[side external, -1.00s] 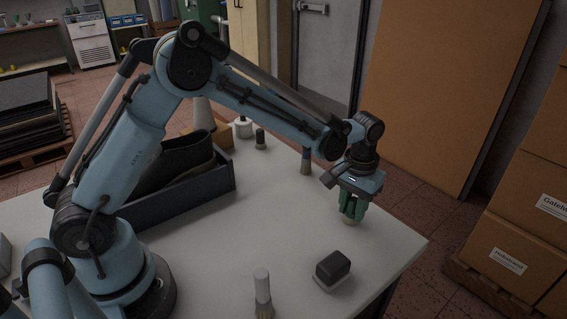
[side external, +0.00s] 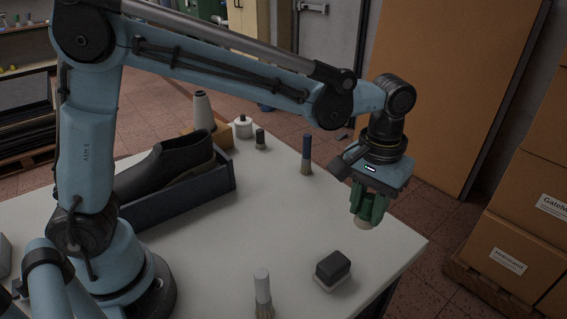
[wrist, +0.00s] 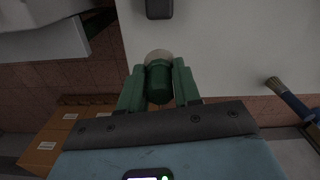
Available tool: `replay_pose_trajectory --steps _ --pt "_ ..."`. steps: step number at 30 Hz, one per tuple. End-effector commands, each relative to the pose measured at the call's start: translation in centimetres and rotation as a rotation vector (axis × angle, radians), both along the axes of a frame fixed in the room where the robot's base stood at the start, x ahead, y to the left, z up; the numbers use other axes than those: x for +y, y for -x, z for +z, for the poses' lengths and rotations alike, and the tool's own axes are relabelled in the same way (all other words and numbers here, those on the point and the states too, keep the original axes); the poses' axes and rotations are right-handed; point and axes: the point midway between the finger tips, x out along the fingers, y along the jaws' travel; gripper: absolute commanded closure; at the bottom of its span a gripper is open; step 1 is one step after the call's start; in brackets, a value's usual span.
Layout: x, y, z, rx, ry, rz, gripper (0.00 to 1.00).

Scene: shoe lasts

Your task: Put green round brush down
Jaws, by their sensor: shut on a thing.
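My gripper (side external: 369,204) has green fingers and is shut on the green round brush. In the wrist view the brush (wrist: 159,80) sits between the two fingers, a dark green handle with a pale round bristle end pointing away from my wrist. In the side view only the brush's pale bristle end (side external: 363,223) shows below the fingers; the rest is hidden by them. The brush appears held above the right part of the white table (side external: 215,250), near its right edge; the exact height is hard to tell.
A black block brush (side external: 333,270) lies near the front right. A white-handled brush (side external: 262,290) and a blue-handled brush (side external: 307,155) stand upright. A dark shoe (side external: 170,165) sits in a blue-grey tray (side external: 190,198).

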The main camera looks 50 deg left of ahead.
Motion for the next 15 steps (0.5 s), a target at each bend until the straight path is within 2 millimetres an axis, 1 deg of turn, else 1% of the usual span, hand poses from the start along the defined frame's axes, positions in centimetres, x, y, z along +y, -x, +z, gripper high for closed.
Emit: replay_pose_trajectory --steps 2,5,8,9,11,12,14,15 --pt "0.3 0.1 0.3 0.000 0.000 0.021 1.00" --pt "2.1 -0.5 0.4 0.000 0.000 0.096 1.00" --pt "5.4 -1.4 0.5 0.000 0.000 0.224 1.00" --pt "7.1 -1.7 0.5 0.000 0.000 0.286 1.00" --pt "9.8 -2.1 0.5 0.000 0.000 0.386 1.00" --pt "11.6 -2.3 0.6 -0.001 0.001 0.455 1.00" --pt "14.2 -2.4 0.6 -0.001 0.001 0.554 1.00" --pt "15.9 -2.4 0.6 -0.001 0.001 0.619 1.00"
